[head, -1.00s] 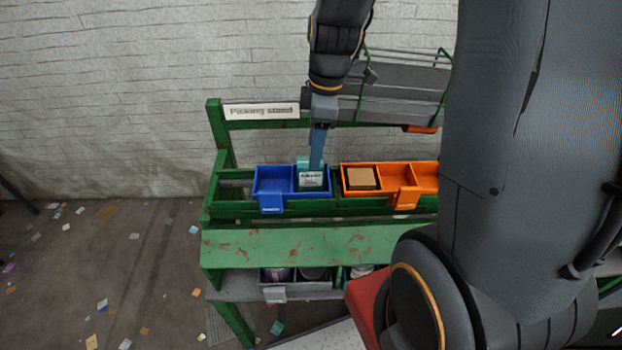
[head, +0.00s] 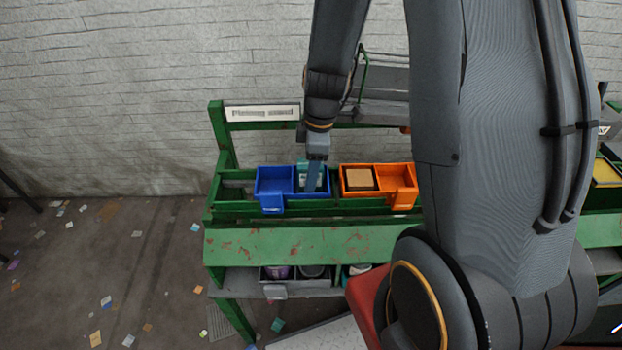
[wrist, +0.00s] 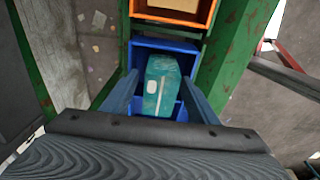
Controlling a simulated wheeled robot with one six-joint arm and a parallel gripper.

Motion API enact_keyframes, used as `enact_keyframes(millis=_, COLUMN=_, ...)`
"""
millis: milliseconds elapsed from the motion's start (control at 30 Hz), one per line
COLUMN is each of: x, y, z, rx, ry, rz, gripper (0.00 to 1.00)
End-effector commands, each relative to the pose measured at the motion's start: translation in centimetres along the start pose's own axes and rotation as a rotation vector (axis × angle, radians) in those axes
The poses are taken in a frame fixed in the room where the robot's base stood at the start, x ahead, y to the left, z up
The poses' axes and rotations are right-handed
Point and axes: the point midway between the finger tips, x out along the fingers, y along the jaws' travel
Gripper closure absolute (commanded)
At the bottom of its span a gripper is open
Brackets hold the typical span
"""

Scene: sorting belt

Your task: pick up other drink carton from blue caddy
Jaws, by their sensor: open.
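The blue caddy (head: 272,183) sits on the green stand and has two compartments. A teal and white drink carton (head: 303,182) stands in its right compartment; the left one looks empty. In the wrist view the teal carton (wrist: 162,86) lies between the two blue fingers, inside the blue caddy (wrist: 166,44). My gripper (head: 312,186) points down into the right compartment and partly covers the carton in the head view. In the wrist view my gripper (wrist: 160,92) is open, with a finger on each side of the carton. Whether the fingers touch it cannot be told.
An orange caddy (head: 398,185) stands to the right, with a brown box (head: 360,178) in its left compartment. The green stand (head: 290,243) has a grey bin (head: 287,291) on its lower shelf. Litter lies on the floor to the left.

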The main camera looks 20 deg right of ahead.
Motion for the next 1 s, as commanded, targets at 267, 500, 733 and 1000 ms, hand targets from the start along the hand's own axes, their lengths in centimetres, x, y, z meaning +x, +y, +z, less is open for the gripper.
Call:
enact_keyframes(millis=267, x=0.0, y=0.0, z=0.0, rx=0.0, ry=0.0, rz=0.001, gripper=0.61)
enact_keyframes(millis=500, x=0.0, y=0.0, z=0.0, rx=0.0, ry=0.0, rz=0.0, gripper=0.89)
enact_keyframes(millis=733, x=-0.1, y=0.0, z=0.0, rx=0.0, ry=0.0, rz=0.001, gripper=0.89)
enact_keyframes(millis=1000, x=-2.0, y=0.1, z=-0.3, rx=-0.001, ry=0.002, rz=0.004, gripper=0.89)
